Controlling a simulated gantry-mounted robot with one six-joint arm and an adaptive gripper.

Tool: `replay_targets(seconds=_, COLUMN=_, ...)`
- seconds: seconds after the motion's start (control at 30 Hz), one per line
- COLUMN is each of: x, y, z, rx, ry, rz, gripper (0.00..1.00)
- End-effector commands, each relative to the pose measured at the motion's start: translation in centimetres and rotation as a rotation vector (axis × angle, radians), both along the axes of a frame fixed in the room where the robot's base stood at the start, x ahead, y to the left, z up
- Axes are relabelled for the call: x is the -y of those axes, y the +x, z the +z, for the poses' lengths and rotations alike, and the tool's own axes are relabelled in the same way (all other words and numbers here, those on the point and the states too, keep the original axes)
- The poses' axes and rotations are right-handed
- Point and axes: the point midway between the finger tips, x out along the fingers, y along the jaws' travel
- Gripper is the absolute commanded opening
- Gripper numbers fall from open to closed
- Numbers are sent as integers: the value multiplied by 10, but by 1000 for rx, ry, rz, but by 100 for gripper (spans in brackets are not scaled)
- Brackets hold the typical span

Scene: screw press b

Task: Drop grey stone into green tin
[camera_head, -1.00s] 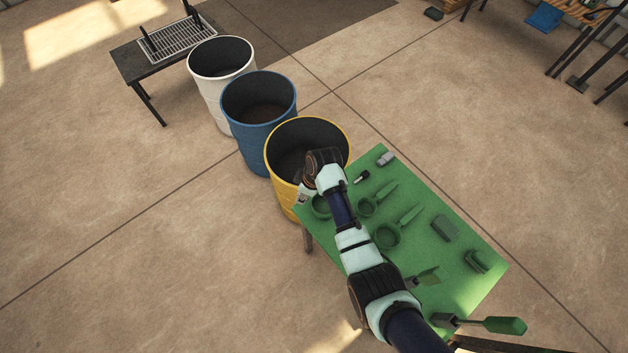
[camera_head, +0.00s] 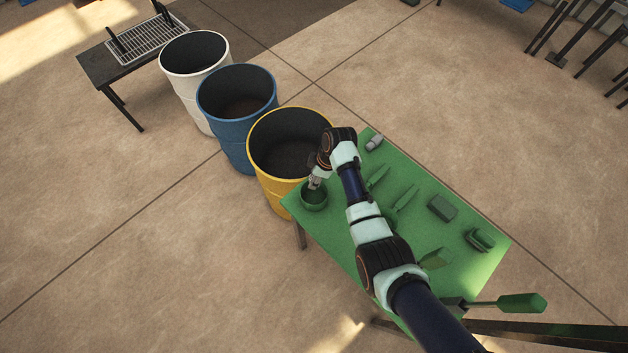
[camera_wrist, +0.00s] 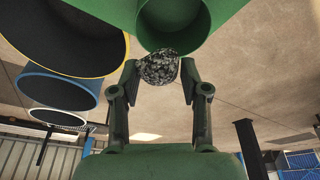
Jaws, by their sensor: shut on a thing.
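The grey stone (camera_wrist: 158,68) is speckled and sits between the two fingertips of my gripper (camera_wrist: 160,72) in the wrist view. My gripper is shut on it. The green tin (camera_wrist: 178,20) is an open round container just beyond the stone in that view. In the head view, the green tin (camera_head: 314,197) stands at the table's left corner, and my gripper (camera_head: 315,182) is at its upper rim. I cannot tell whether the stone touches the tin.
A yellow barrel (camera_head: 270,189), a blue barrel (camera_head: 237,150) and a white barrel (camera_head: 188,95) stand in a row beyond the tin. Open floor lies to the left.

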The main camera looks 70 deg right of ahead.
Motion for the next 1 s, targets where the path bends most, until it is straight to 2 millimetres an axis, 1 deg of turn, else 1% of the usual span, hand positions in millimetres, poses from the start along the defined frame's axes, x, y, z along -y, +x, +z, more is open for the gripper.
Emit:
replay_targets(seconds=0.03, x=0, y=0, z=-4, rx=0, ry=-1, rz=0, gripper=9)
replay_targets(seconds=0.27, x=0, y=0, z=-2, rx=0, ry=-1, rz=0, gripper=9)
replay_targets(seconds=0.3, x=0, y=0, z=-2, rx=0, ry=-1, rz=0, gripper=52)
replay_targets(seconds=0.43, x=0, y=0, z=-2, rx=0, ry=-1, rz=0, gripper=74)
replay_targets(seconds=0.77, x=0, y=0, z=-1, rx=0, ry=-1, rz=0, gripper=74)
replay_targets(seconds=0.87, x=1, y=-3, z=9, rx=2, ry=-3, rz=-1, gripper=74)
replay_targets(seconds=0.97, x=3, y=-8, z=30, rx=3, ry=-5, rz=0, gripper=74)
replay_targets(seconds=1.0, x=4, y=-11, z=40, rx=3, ry=-6, rz=-1, gripper=74)
